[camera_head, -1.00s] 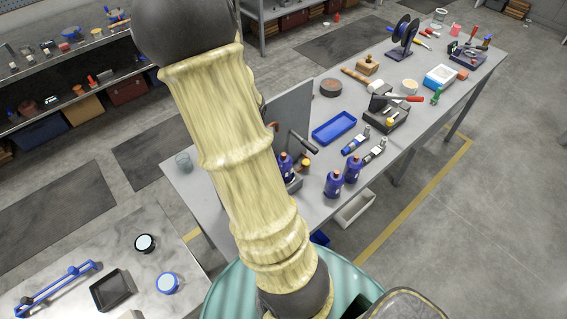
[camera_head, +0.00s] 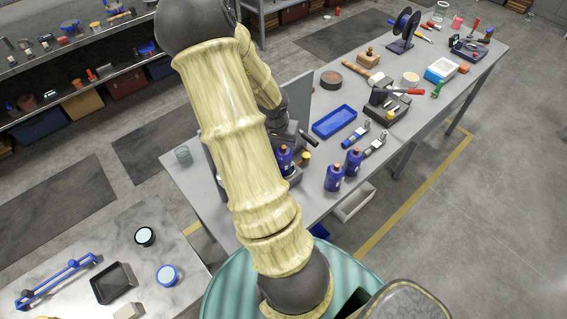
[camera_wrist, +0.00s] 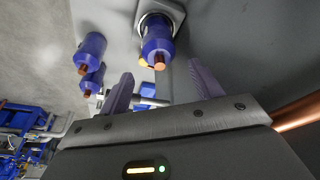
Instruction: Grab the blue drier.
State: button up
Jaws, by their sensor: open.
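Three blue driers with copper ends stand on the grey workbench. One drier (camera_head: 285,161) is by the upright grey panel, partly hidden by my arm. Two more, a front drier (camera_head: 334,179) and a rear drier (camera_head: 354,162), stand to its right. In the wrist view, one drier (camera_wrist: 157,42) sits in a square grey holder (camera_wrist: 172,12), just beyond my open gripper (camera_wrist: 161,71) and roughly between its fingertips. The other two driers (camera_wrist: 92,47) (camera_wrist: 92,79) are to the left, outside the fingers. The jaws hold nothing.
The upright grey panel (camera_head: 300,98) stands close behind my wrist. A blue tray (camera_head: 334,122), a blue-handled tool (camera_head: 356,136) and a black device with a red handle (camera_head: 388,103) lie to the right.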

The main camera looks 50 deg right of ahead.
aim_at(282, 153)
jog(key=b+x, duration=0.1)
jog(key=x, duration=0.5)
jog(key=shift+f+b, duration=0.25)
jog(key=shift+b, duration=0.1)
jog(key=shift+x, duration=2.55)
jog(key=shift+s+d, duration=0.1)
jog(key=c, duration=1)
jog(key=shift+o, duration=0.2)
jog(key=shift+r, duration=0.1)
notch_tip(282, 153, up, 28)
jog(key=p, duration=0.5)
jog(key=shift+p, duration=0.4)
